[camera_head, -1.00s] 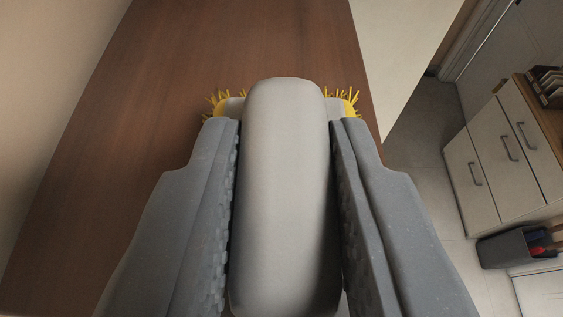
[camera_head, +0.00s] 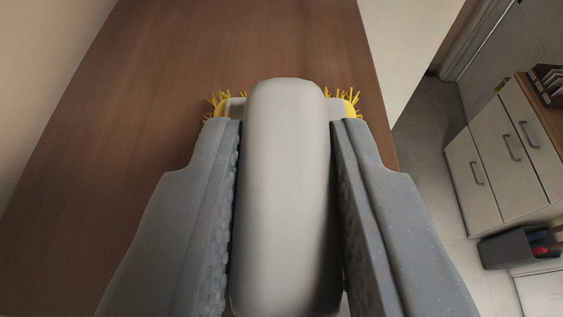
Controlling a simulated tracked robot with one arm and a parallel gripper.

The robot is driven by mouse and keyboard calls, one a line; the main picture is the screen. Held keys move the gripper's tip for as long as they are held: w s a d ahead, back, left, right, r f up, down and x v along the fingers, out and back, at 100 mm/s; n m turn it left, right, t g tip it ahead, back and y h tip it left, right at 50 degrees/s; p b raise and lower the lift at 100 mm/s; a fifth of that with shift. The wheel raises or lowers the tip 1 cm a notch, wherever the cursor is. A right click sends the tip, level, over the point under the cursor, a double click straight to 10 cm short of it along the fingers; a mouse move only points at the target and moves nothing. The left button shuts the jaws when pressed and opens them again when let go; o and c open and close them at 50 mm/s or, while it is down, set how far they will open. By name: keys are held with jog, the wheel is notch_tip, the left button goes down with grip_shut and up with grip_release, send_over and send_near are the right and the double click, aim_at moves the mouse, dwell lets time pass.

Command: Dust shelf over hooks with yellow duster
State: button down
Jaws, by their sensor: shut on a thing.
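The yellow duster has a thick light-grey handle (camera_head: 287,190) and yellow bristles (camera_head: 343,103) that stick out on both sides of its far end. My gripper (camera_head: 286,150) is shut on the handle, one grey finger on each side. The brown wooden shelf (camera_head: 230,45) lies beneath and beyond the duster. The handle hides most of the duster's head, so I cannot tell whether the bristles touch the wood. The hooks are not in view.
A beige wall (camera_head: 50,70) runs along the shelf's left side. A pale panel (camera_head: 405,50) adjoins its right edge. Lower down at right are a white drawer cabinet (camera_head: 495,165), a dark grey bin (camera_head: 510,247) with red and blue items, and open floor (camera_head: 425,150).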

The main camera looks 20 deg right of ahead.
aim_at(283, 103)
jog(key=shift+f, duration=0.3)
jog(key=shift+w+d+r+p, duration=0.1)
jog(key=shift+w+d+p, duration=0.15)
jog(key=shift+w, duration=0.6)
jog(key=shift+w+d+p, duration=0.1)
jog(key=shift+w+d, duration=0.15)
jog(key=shift+w, duration=0.6)
jog(key=shift+w+d+f+p, duration=0.1)
jog(key=shift+w+d+p, duration=0.2)
jog(key=shift+w, duration=0.55)
jog(key=shift+w+d+f+p, duration=0.1)
jog(key=shift+w+d+p, duration=0.2)
jog(key=shift+w, duration=0.55)
jog(key=shift+w+d+r+p, duration=0.1)
jog(key=shift+w+d+p, duration=0.2)
jog(key=shift+w, duration=0.35)
jog(key=shift+w+d+f+p, duration=0.15)
jog(key=shift+w+p, duration=0.1)
jog(key=shift+w, duration=0.45)
jog(key=shift+w+d+r+p, duration=0.15)
jog(key=shift+w+d+p, duration=0.15)
jog(key=shift+w, duration=0.35)
jog(key=shift+w+d, duration=0.15)
jog(key=shift+w, duration=0.4)
jog(key=shift+w+d, duration=0.15)
jog(key=shift+w, duration=0.35)
jog(key=shift+w+r, duration=0.1)
jog(key=shift+w, duration=0.4)
